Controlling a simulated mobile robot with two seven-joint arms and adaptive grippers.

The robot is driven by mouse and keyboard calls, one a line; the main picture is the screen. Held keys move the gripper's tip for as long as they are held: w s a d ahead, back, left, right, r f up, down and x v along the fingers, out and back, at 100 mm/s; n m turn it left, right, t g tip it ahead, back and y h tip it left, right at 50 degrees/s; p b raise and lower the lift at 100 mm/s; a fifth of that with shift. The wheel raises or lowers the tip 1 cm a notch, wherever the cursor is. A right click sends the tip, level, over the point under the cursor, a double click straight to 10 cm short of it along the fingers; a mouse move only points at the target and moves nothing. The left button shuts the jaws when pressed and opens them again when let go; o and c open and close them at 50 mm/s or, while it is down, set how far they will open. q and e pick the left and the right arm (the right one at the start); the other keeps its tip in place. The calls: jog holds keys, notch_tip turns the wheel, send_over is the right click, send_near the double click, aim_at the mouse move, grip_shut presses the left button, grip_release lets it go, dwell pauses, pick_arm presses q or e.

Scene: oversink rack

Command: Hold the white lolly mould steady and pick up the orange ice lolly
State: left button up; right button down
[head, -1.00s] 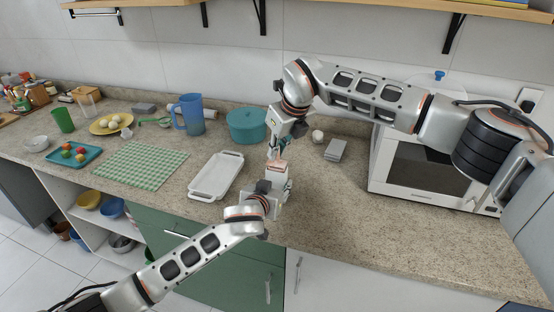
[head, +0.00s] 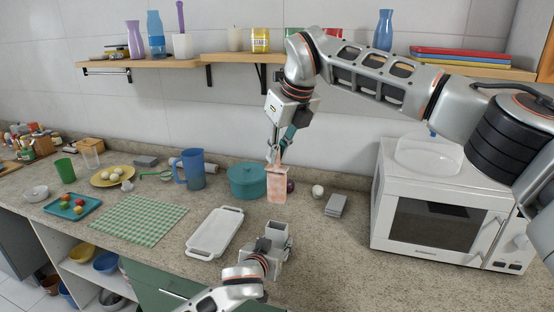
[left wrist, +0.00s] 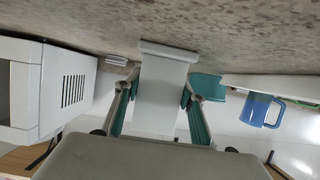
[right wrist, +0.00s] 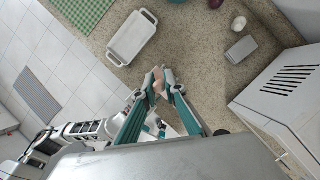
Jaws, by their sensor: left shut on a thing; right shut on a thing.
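The orange ice lolly (head: 278,188) is a pinkish-orange block hanging below my right gripper (head: 275,158) in the head view, clear above the mould. My right gripper is shut on its upper end; in the right wrist view the lolly (right wrist: 158,84) shows between the fingertips. The white lolly mould (head: 277,232) looks like a pale upright box near the counter's front edge. My left gripper (left wrist: 160,88) is shut on it, with a finger on each side of the mould (left wrist: 158,108) in the left wrist view. Its fingertips are hard to see in the head view.
A white tray (head: 215,234) lies left of the mould. Behind stand a teal pot (head: 247,182), a blue jug (head: 190,170) and a grey box (head: 335,206). A microwave (head: 440,215) stands at right. The counter between mould and microwave is clear.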

pick_arm(q)
jog(key=o, duration=1.2)
